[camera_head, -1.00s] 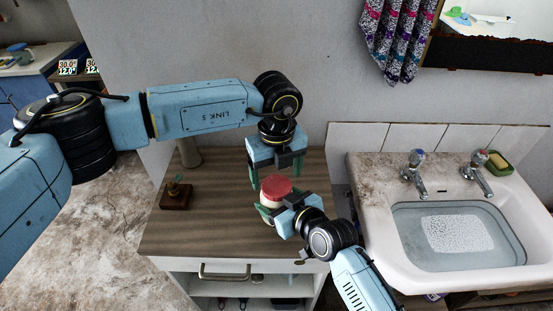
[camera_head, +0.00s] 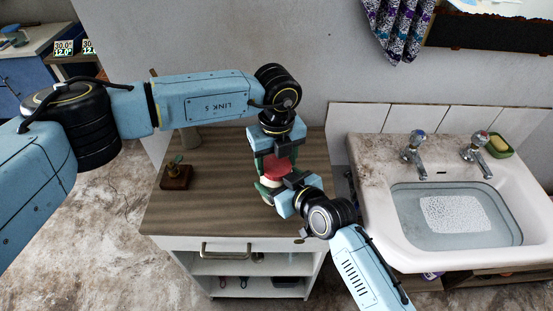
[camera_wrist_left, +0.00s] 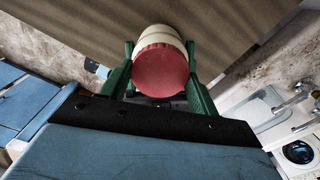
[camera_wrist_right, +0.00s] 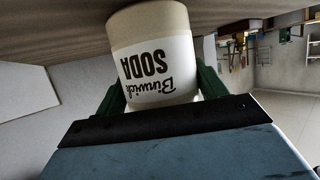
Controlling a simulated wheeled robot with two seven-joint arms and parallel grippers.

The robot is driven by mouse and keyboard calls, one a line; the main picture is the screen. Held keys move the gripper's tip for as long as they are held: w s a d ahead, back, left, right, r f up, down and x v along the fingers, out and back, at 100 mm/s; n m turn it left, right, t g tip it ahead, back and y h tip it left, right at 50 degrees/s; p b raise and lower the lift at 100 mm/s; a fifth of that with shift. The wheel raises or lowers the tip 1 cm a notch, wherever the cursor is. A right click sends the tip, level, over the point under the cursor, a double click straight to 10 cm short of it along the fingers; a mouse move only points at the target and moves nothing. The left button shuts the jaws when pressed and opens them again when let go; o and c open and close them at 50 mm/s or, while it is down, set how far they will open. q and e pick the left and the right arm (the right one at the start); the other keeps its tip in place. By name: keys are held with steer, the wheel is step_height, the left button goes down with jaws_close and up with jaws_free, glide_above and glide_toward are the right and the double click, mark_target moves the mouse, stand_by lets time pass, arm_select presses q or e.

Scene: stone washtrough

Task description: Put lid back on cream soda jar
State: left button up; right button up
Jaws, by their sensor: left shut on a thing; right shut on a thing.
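The cream soda jar (camera_wrist_left: 152,38) is cream-coloured with a red lid (camera_head: 277,174). The lid sits at the jar's top; whether it is seated fully cannot be told. The lid's round face also shows in the left wrist view (camera_wrist_left: 160,72). My left gripper (camera_head: 273,164) comes down from above, shut around the lid with a green finger on each side. My right gripper (camera_wrist_right: 160,90) is shut on the jar body from the side. The jar's label reads "SODA" and appears upside down in the right wrist view. The lid is hidden there.
The wooden cabinet top (camera_head: 220,205) is mostly clear. A sink (camera_head: 455,228) with taps lies to the right; a wall stands behind.

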arm_select(q)
steer(key=m, duration=0.6)
steer(key=o, duration=1.1)
steer(key=shift+r, duration=0.1)
steer(key=shift+r, duration=2.15)
steer(key=shift+c, duration=0.4)
